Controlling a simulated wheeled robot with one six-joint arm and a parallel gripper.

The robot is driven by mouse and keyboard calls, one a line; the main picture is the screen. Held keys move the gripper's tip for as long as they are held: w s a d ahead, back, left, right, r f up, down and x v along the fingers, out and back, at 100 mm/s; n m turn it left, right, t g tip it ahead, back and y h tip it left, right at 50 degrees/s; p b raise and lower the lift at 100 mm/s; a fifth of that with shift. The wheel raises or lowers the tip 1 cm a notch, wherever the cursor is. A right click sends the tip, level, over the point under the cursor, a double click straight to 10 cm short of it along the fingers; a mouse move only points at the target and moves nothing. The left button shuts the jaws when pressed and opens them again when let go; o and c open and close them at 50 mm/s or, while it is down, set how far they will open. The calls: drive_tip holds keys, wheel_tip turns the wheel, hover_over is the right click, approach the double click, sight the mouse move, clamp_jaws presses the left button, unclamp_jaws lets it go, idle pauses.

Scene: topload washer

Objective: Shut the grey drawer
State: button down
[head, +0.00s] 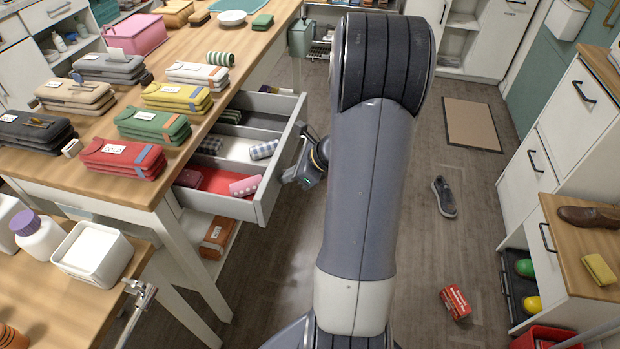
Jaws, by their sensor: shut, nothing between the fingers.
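The grey drawer (266,204) stands pulled out from under the wooden table, toward the middle of the picture. Its compartments hold folded cloths and pouches, among them a red piece, a pink roll and a checked roll. My gripper (301,176) is shut and empty at the outer side of the drawer front, close by its handle. I cannot tell whether it touches the drawer. My arm covers the middle of the picture and hides the floor behind it.
Several folded pouches (122,158) lie on the wooden table (226,105) above the drawer. A shoe (444,197) and a red box (455,302) lie on the floor at right. White cabinets (540,165) stand at far right.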

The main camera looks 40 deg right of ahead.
drive_tip(key=p, duration=0.3)
hover_over(210, 175)
drive_tip(key=shift+s+d, duration=0.2)
drive_tip(key=shift+s, duration=0.05)
drive_tip(key=shift+w+a+r, duration=0.15)
drive_tip(key=shift+w, duration=0.05)
